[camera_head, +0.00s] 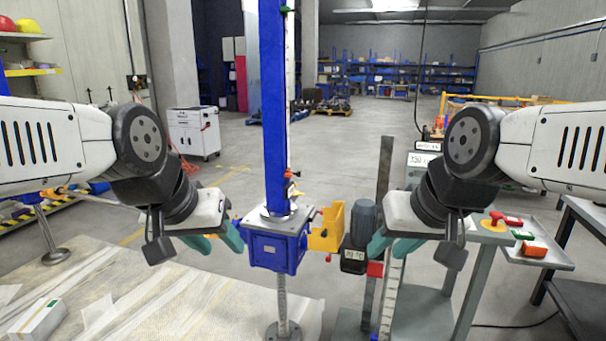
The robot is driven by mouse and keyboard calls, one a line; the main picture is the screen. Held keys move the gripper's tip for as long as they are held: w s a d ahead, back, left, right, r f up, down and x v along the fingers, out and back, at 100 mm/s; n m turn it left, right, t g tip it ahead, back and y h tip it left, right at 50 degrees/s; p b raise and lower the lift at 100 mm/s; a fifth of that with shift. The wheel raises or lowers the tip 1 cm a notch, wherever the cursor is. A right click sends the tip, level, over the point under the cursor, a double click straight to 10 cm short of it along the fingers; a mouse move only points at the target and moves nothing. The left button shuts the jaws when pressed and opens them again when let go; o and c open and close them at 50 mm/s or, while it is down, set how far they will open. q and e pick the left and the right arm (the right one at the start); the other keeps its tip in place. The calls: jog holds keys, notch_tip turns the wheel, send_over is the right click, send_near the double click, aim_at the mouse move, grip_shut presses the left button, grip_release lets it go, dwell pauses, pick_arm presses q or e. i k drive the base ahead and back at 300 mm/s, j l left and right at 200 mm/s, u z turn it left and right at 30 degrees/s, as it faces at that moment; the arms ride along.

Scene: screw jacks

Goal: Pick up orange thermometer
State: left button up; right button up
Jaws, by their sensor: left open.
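No object is plain to see as an orange thermometer. A small orange item (291,174) sits low on the blue upright column, and an orange-red block (535,249) lies on a grey tray at the right; I cannot tell whether either is the thermometer. My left gripper (214,240), with teal fingers, is open and empty, left of the blue jack housing (274,246). My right gripper (392,246) has its teal fingers apart and looks empty, right of the housing near a grey motor (363,222). Both grippers are apart from the orange items.
A yellow-orange holder (327,230) is fixed beside the blue housing. The blue column (273,100) stands between my arms. A display box (354,259) hangs under the motor. A white box (37,320) lies at the lower left. A white cabinet (193,132) stands behind on open floor.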

aim_at(532, 248)
jog(key=l+z, duration=0.15)
jog(key=z, duration=1.45)
